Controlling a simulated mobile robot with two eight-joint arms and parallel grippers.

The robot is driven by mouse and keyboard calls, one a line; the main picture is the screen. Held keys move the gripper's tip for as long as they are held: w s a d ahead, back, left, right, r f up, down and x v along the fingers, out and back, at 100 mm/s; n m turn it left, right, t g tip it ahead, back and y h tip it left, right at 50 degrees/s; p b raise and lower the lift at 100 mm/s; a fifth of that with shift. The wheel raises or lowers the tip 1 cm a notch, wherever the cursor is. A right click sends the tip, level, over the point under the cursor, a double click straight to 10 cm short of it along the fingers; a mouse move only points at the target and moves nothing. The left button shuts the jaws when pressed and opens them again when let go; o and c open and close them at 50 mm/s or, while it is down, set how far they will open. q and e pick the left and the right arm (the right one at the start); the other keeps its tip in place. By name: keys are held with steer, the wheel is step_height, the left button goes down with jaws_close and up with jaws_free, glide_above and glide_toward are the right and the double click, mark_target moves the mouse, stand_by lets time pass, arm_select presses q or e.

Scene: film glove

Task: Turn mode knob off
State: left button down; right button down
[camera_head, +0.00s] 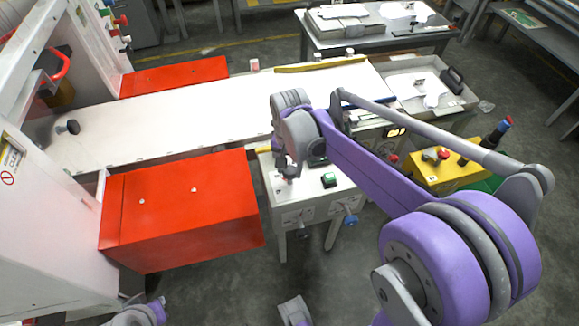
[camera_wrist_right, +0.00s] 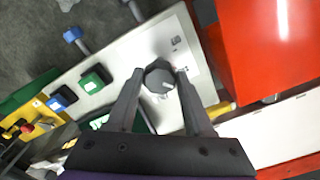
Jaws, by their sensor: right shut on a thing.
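The mode knob (camera_wrist_right: 159,76) is a dark grey round knob with a light pointer mark, on a pale control panel (camera_wrist_right: 112,62). In the right wrist view my right gripper (camera_wrist_right: 160,74) has its two fingertips on either side of the knob, shut on it. In the head view my right gripper (camera_head: 288,172) reaches down to the top of the white control box (camera_head: 318,196), and the knob is hard to make out there. My left gripper cannot be made out in the head view.
A yellow box (camera_head: 440,172) with buttons is to the right. A long white table (camera_head: 170,120) lies behind.

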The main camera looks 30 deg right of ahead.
mark_target(290, 170)
steer(key=shift+n, duration=0.3)
steer(key=n+p, duration=0.1)
steer(key=n, duration=0.4)
steer(key=shift+n, duration=0.3)
steer(key=n, duration=0.5)
steer(key=shift+d+n+p, duration=0.1)
steer(key=shift+n+p, duration=0.2)
steer(key=shift+c, duration=1.4)
jaws_free()
steer(key=shift+r, duration=0.1)
step_height(290, 170, up, 11)
steer(key=p, duration=0.1)
steer(key=shift+f, duration=0.2)
